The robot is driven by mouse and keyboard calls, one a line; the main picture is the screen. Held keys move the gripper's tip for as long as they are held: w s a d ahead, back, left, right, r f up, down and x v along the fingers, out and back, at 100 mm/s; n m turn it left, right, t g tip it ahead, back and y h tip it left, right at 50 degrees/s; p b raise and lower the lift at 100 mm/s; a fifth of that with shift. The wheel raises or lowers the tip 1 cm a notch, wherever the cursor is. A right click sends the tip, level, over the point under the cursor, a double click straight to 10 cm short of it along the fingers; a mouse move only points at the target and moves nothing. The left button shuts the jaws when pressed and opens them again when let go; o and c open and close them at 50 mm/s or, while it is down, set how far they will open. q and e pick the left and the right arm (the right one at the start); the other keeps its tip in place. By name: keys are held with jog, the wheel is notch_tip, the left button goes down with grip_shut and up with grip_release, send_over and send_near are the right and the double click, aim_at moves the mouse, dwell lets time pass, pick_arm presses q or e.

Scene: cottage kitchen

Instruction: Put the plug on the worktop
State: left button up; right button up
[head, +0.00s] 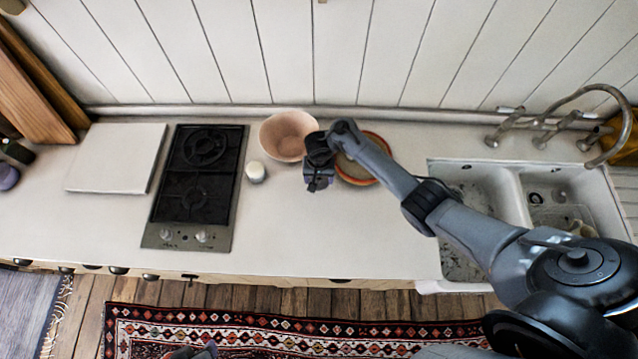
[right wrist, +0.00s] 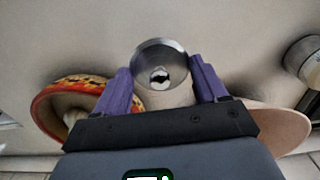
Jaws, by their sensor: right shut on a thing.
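My right gripper (head: 318,184) is over the worktop (head: 290,225), in front of the gap between two bowls. In the right wrist view its purple fingers (right wrist: 163,85) are shut on the plug (right wrist: 160,52), a round silvery metal piece with a dark mark in its middle. The plug's lower part is hidden by the gripper, and the head view does not show the plug clearly. I cannot tell whether the plug touches the worktop. A small dark and reddish part at the bottom edge of the head view may be my left gripper (head: 192,352); its jaws cannot be made out.
A pink bowl (head: 285,135) stands behind left of the gripper, an orange-rimmed bowl (head: 372,178) to its right. A white jar (head: 255,172) and the black hob (head: 190,205) are further left. A double sink (head: 510,170) is at right. The front worktop is clear.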

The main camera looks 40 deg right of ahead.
aim_at(319, 183)
notch_tip(319, 183, down, 4)
jog(key=shift+r+b, duration=0.15)
jog(key=shift+b, duration=0.6)
jog(key=shift+f, duration=0.2)
jog(key=o, duration=1.1)
jog(key=shift+c, duration=0.2)
